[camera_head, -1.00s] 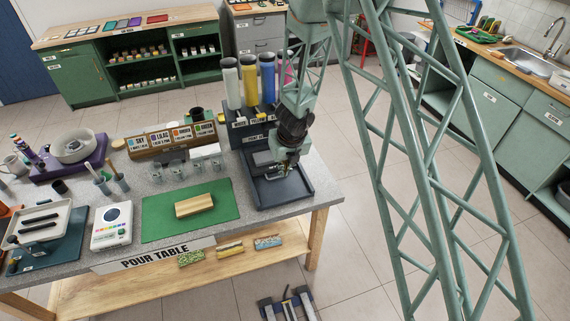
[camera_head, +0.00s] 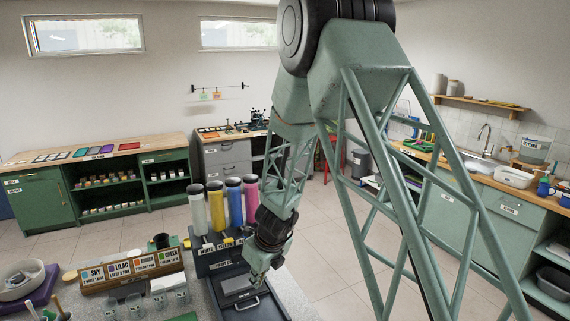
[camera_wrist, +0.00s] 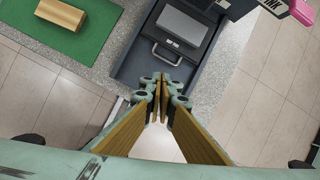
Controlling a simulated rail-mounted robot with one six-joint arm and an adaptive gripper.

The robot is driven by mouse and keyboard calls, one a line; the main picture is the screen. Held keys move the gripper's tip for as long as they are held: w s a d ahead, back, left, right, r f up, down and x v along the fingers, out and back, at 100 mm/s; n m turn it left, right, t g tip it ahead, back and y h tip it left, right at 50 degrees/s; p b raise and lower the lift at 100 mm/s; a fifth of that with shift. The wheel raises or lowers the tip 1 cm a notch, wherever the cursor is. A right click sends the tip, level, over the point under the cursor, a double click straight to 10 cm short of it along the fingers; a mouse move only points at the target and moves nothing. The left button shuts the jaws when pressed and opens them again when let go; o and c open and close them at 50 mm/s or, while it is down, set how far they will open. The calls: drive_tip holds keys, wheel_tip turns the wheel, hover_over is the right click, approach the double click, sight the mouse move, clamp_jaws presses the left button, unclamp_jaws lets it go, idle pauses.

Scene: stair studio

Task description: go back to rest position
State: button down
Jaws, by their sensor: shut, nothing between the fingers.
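My gripper (camera_head: 257,283) hangs over the pour table's right end, above a dark tray (camera_head: 262,308). In the wrist view my gripper (camera_wrist: 161,84) has its fingertips together, with nothing between them. The tray (camera_wrist: 135,65) lies beyond the fingertips in that view and holds a grey block with a handle. I cannot tell the exact height of the fingers above the tray. In the head view my arm reaches down from the upper middle.
A rack with white, yellow, blue and pink tubes (camera_head: 233,207) stands just behind the tray. A labelled sample box (camera_head: 132,269) and clear cups (camera_head: 160,299) are to its left. A wooden block (camera_wrist: 61,14) lies on a green mat (camera_wrist: 88,43). Floor (camera_head: 320,250) right of the table is clear.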

drive_tip(key=s+d+r+n+b, duration=0.3)
drive_tip(key=s+d+r+n, duration=0.1)
drive_tip(key=s+r, duration=0.25)
drive_tip(key=s+d+r+n+y+b, duration=0.1)
drive_tip(key=s+d+r+n+b, duration=0.1)
drive_tip(key=s+d+r+n, duration=0.45)
drive_tip(key=s+d+r+n+b, duration=0.1)
drive_tip(key=s+r+n+b, duration=0.25)
drive_tip(key=r, duration=0.55)
drive_tip(key=s+d+n+h+b, duration=0.1)
drive_tip(key=s+d+n, duration=0.3)
drive_tip(key=s, duration=0.6)
drive_tip(key=s+d+n+h+b, duration=0.1)
drive_tip(key=s+d+n+b, duration=0.3)
drive_tip(key=s+d, duration=0.4)
drive_tip(key=s+d+n+h+b, duration=0.1)
drive_tip(key=s+d+n, duration=0.3)
drive_tip(key=s, duration=0.9)
drive_tip(key=d+b, duration=0.1)
drive_tip(key=d, duration=0.2)
drive_tip(key=shift+s+n+t+h, duration=0.3)
drive_tip(key=shift+s, duration=0.1)
